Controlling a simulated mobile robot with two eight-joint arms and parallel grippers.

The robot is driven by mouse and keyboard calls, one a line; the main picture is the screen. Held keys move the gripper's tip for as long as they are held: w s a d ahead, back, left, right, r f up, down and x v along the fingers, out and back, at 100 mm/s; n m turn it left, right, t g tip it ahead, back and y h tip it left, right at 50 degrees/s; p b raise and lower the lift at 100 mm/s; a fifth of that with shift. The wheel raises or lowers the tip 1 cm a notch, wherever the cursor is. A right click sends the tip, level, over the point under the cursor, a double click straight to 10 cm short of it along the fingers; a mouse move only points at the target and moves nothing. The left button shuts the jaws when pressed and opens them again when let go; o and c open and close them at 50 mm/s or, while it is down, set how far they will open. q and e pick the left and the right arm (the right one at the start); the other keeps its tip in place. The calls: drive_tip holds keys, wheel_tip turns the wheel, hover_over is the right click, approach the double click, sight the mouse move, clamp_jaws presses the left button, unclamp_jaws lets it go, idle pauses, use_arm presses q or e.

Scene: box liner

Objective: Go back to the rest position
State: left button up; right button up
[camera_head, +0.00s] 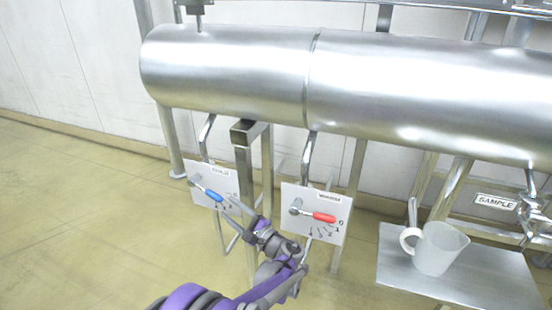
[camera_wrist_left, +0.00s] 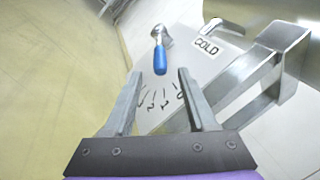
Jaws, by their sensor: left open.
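My left gripper (camera_head: 229,207) reaches in from the bottom of the head view and is open. Its fingertips point at the blue valve handle (camera_head: 214,195) on the cold panel (camera_head: 226,179). In the left wrist view, the two spread fingers (camera_wrist_left: 159,74) frame the blue handle (camera_wrist_left: 160,60), whose end shows between the tips. Nothing is clamped; whether a finger touches the handle cannot be told. My right gripper is not in view.
A second panel (camera_head: 290,222) with a red handle (camera_head: 324,217) stands right of my left arm. A large steel cylinder (camera_head: 230,72) runs above on metal legs. A white jug (camera_head: 437,250) stands on a steel table (camera_head: 395,272) at right. The floor at left is clear.

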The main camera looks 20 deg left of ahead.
use_arm(q)
drive_tip(key=s+a+f+n+g+h, duration=0.15)
drive_tip(key=s+n+g+h, duration=0.5)
drive_tip(key=s, duration=0.85)
drive_tip(key=s+d+f+n+t+h, duration=0.1)
drive_tip(key=s+d+f+n+h, duration=0.25)
drive_tip(key=s+d+h, duration=0.5)
drive_tip(key=s+d+f+n+t+h, duration=0.2)
drive_tip(key=s+d+f+h, duration=0.3)
drive_tip(key=s, duration=0.7)
wheel_tip(320, 180, up, 27)
drive_tip(key=d+t+y+p, duration=0.1)
drive_tip(key=p, duration=2.2)
drive_tip(key=shift+w+d+r+y, duration=0.15)
drive_tip(key=shift+r+y, duration=0.05)
drive_tip(key=shift+y, duration=0.2)
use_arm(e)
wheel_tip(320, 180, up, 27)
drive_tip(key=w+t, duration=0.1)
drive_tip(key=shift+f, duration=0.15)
